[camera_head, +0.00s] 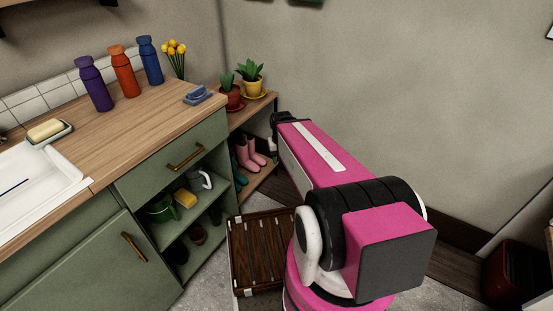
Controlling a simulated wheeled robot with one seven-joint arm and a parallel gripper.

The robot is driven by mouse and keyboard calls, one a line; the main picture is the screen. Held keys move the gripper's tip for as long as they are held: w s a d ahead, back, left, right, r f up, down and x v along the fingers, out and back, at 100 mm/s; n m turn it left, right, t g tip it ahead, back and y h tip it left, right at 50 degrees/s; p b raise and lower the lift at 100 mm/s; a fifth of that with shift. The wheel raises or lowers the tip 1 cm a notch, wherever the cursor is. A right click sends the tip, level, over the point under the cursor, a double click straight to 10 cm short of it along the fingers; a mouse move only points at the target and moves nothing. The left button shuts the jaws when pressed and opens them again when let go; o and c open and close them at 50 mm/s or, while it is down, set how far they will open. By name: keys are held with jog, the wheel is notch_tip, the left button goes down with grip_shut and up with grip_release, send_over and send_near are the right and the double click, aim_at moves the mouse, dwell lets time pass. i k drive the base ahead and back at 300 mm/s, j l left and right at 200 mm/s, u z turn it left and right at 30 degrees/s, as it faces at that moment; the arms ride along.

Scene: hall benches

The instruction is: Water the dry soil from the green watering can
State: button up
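A dark green can-like vessel (162,209), which looks like the green watering can, stands on the upper open shelf of the green cabinet, partly in shadow. Two potted plants stand on the wooden corner shelf: one in a red-brown pot (233,100) and one in a yellow pot (251,88). Whether either pot's soil is dry is too small to tell. My pink arm reaches away toward the corner. Its dark end, my gripper (281,119), is near the corner shelf's right side, below and right of the yellow pot. Its fingers are not clear, and no held object shows.
A yellow sponge (185,198) and a grey-white can (202,180) share the cabinet shelf. Pots sit below. Several bottles (124,71), yellow flowers (174,58) and a blue object (198,95) stand on the counter (150,105). Pink boots (246,155) are under the corner shelf. A slatted wooden piece (262,250) is on the floor.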

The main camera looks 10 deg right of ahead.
aim_at(161, 209)
jog(key=k+l+u, duration=0.1)
jog(key=u, duration=0.3)
jog(key=k+u, duration=0.15)
jog(key=u, duration=0.2)
jog(key=k+u, duration=0.15)
jog(key=u, duration=0.25)
jog(key=k+u, duration=0.1)
jog(key=u, duration=0.25)
